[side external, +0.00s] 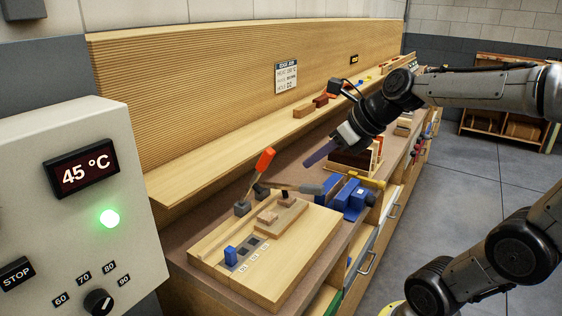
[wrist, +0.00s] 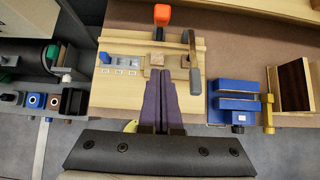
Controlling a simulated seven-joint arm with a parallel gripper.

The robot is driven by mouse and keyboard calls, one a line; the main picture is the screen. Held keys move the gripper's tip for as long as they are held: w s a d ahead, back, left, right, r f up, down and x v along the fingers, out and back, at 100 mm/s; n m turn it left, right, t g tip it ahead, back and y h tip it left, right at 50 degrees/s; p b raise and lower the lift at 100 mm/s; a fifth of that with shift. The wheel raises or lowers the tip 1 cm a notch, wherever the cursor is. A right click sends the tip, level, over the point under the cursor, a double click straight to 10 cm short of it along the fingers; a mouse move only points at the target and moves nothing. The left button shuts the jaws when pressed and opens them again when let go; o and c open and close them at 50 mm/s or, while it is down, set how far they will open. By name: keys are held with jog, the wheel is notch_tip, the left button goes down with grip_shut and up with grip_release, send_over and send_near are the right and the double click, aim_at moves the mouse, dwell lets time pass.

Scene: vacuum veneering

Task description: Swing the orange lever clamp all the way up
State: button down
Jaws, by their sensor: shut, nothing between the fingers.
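The lever clamp's orange grip (side external: 264,160) stands up at a tilt from a dark base (side external: 242,208) at the back of the light wooden board (side external: 220,255). The orange grip also shows at the top of the wrist view (wrist: 162,15).
A small wooden block (side external: 268,216) and a blue piece (side external: 230,255) are on the board. A blue vise (side external: 345,195) stands right of it, with a wooden rack (side external: 358,160) behind. A control box (side external: 70,210) reads 45 °C and shows a green light.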

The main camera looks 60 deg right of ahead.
aim_at(274, 153)
jog(key=w+f, duration=0.3)
jog(key=w, duration=0.5)
jog(key=shift+w, duration=0.2)
jog(key=shift+f, duration=0.1)
jog(key=shift+w+r, duration=0.6)
jog(key=shift+w, duration=0.2)
